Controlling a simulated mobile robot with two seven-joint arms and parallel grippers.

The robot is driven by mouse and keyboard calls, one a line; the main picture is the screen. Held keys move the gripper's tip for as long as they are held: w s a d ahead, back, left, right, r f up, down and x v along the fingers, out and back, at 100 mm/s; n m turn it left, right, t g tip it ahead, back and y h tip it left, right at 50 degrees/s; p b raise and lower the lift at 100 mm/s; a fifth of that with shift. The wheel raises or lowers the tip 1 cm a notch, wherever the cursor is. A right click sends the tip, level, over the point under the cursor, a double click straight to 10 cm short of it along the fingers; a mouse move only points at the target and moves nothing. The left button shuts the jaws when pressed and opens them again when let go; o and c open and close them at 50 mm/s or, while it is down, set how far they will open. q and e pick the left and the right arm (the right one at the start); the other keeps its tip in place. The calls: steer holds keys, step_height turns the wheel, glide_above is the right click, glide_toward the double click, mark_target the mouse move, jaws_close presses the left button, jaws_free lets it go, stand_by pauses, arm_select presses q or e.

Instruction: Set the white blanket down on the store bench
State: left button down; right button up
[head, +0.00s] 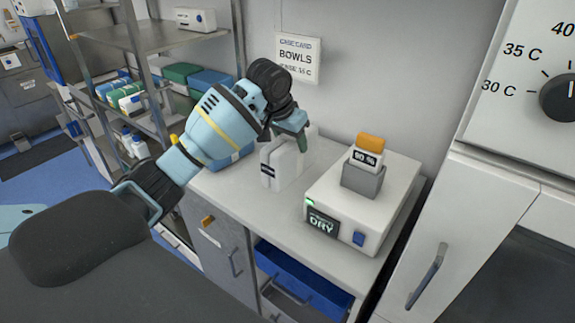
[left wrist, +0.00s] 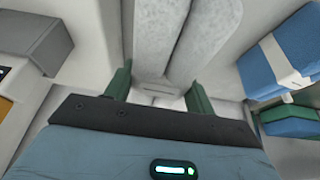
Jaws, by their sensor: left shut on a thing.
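The white blanket (head: 283,168) is a folded, upright bundle with a dark band near its lower left. It is at the store bench (head: 262,217), behind and left of the white DRY device; I cannot tell whether its underside touches the top. My left gripper (head: 293,142) reaches down from above and is shut on the blanket's upper part. In the left wrist view, pale folds of the blanket (left wrist: 165,45) lie between the green fingers (left wrist: 160,88). The gripper hides part of the blanket in the head view. My right gripper is out of view.
The white DRY device (head: 345,215) carries a grey block with an orange-topped 90 % piece (head: 368,152). A blue pack (head: 230,160) sits left of the blanket. An open blue drawer (head: 300,285) juts below. A BOWLS sign (head: 297,58) hangs behind. The bench front is clear.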

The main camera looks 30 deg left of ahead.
arm_select(q)
steer(key=shift+w+f, duration=0.15)
steer(key=shift+f, duration=3.05)
steer(key=shift+f, duration=0.15)
steer(key=c, duration=0.5)
jaws_free()
steer(key=v, duration=1.2)
